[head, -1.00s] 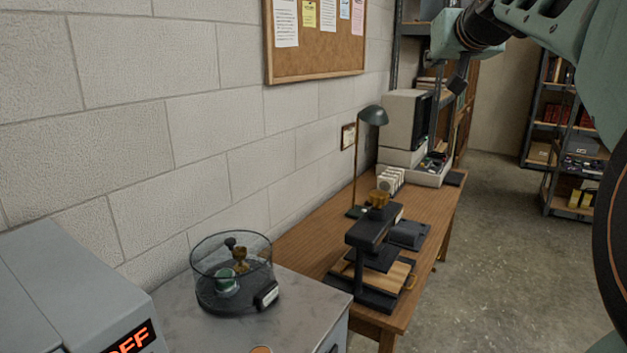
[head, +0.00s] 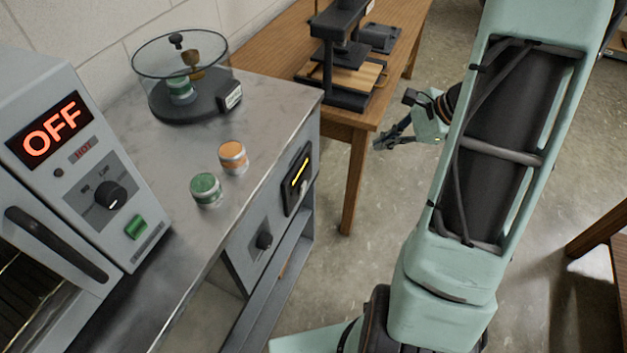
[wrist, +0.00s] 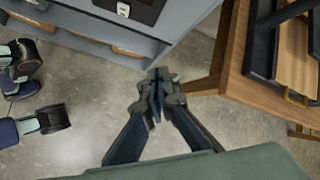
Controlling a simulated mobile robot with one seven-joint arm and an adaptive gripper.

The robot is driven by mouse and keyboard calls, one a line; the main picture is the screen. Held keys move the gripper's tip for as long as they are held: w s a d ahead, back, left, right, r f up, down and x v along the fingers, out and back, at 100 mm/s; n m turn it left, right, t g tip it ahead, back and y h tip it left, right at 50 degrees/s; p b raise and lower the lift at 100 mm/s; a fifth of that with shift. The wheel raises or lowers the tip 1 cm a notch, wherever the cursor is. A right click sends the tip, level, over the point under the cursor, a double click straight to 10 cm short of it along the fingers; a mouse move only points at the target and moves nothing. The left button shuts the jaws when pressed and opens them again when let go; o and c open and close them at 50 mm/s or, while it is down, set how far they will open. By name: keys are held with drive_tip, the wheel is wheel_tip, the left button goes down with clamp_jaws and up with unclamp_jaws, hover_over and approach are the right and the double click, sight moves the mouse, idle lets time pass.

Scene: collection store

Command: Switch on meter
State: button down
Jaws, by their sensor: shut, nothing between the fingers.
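A dark-framed panel with a lit yellow line (head: 299,179) is set in the bench's front face and looks like the meter. A black rotary knob (head: 264,240) sits lower on the same front.
A grey oven-like device (head: 125,215) reading OFF stands at left. Green (head: 206,187) and orange (head: 233,155) jars and a glass-walled round device (head: 180,80) stand on the metal bench (head: 270,100). The wooden table (head: 262,52) holds a press (head: 345,50). Floor before the bench is clear.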

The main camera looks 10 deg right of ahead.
drive_tip(key=s+a+f+m+t+y+b, duration=0.1)
drive_tip(key=s+a+f+m+y+b, duration=0.1)
drive_tip(key=s+a+f+m, duration=0.4)
wheel_tip(320, 180, down, 2)
drive_tip(key=shift+s+a+f+m+y+b, duration=0.1)
drive_tip(key=shift+s+a+m+y+b, duration=0.15)
drive_tip(key=shift+m+y, duration=0.35)
drive_tip(key=shift+w+f, duration=0.1)
drive_tip(key=shift+w, duration=0.05)
drive_tip(key=b, duration=0.2)
approach(304, 189)
drive_tip(key=shift+d+x, duration=0.2)
drive_tip(key=shift+x, duration=2.9)
drive_tip(key=shift+w+f, duration=0.1)
drive_tip(key=shift+f, duration=0.05)
